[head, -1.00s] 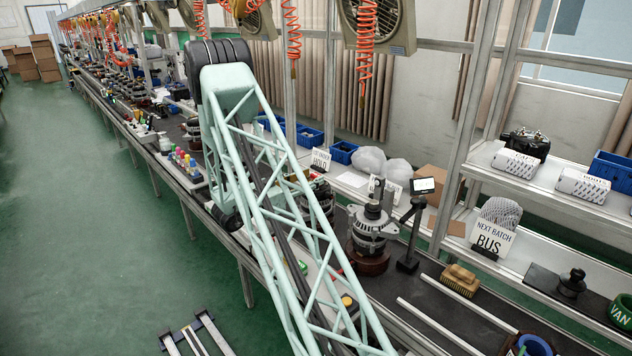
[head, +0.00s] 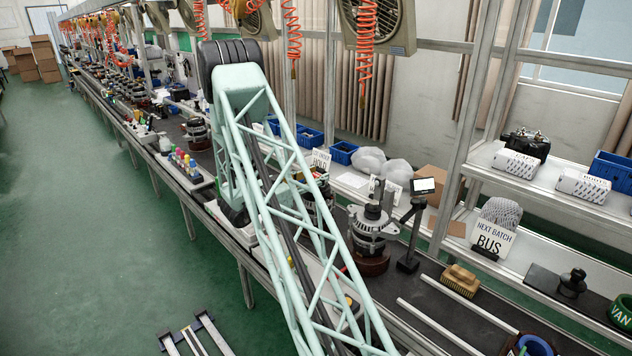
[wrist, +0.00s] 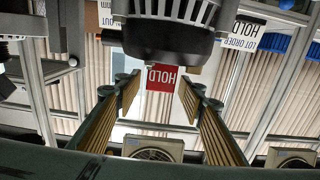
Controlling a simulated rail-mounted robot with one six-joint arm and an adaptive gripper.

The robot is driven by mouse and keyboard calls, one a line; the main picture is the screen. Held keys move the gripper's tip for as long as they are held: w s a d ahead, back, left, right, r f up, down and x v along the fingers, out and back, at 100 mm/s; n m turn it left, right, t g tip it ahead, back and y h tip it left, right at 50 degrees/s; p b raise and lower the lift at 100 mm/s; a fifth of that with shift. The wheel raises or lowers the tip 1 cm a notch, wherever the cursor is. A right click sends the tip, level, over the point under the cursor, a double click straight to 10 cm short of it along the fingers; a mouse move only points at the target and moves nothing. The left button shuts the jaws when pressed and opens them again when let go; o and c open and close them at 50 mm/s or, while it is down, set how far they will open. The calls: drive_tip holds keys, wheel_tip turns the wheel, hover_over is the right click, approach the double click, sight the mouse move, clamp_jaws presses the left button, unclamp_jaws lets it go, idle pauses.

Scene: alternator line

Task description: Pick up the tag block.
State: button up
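My gripper (wrist: 159,94) is open in the wrist view, with one ribbed finger on each side. A small red block lettered HOLD (wrist: 162,78), which looks like the tag block, appears upside down between the fingertips. I see a gap between it and each finger, and I cannot tell how far ahead it is. A dark, rounded alternator part (wrist: 165,40) is just above it in that picture. In the head view my arm's lattice link covers the gripper, and I cannot make out the red block there.
A white HOLD card (head: 321,160) stands on the bench, and it also shows in the wrist view (wrist: 246,32). An alternator (head: 371,230) and a small screen on a post (head: 416,220) stand right of my arm. Blue bins (head: 343,152) line the back. The floor at left is mostly clear.

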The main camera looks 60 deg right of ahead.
sight(316, 175)
drive_tip(key=c, duration=0.7)
drive_tip(key=shift+c, duration=0.2)
drive_tip(key=shift+r, duration=0.15)
drive_tip(key=shift+r, duration=1.55)
drive_tip(key=shift+s+a+r, duration=0.1)
drive_tip(key=shift+a+r, duration=0.05)
drive_tip(key=s+a+r+p, duration=0.1)
drive_tip(key=s+a, duration=0.8)
drive_tip(key=a, duration=0.3)
drive_tip(key=shift+s+r, duration=0.15)
drive_tip(key=shift+s, duration=0.25)
drive_tip(key=shift+a, duration=0.1)
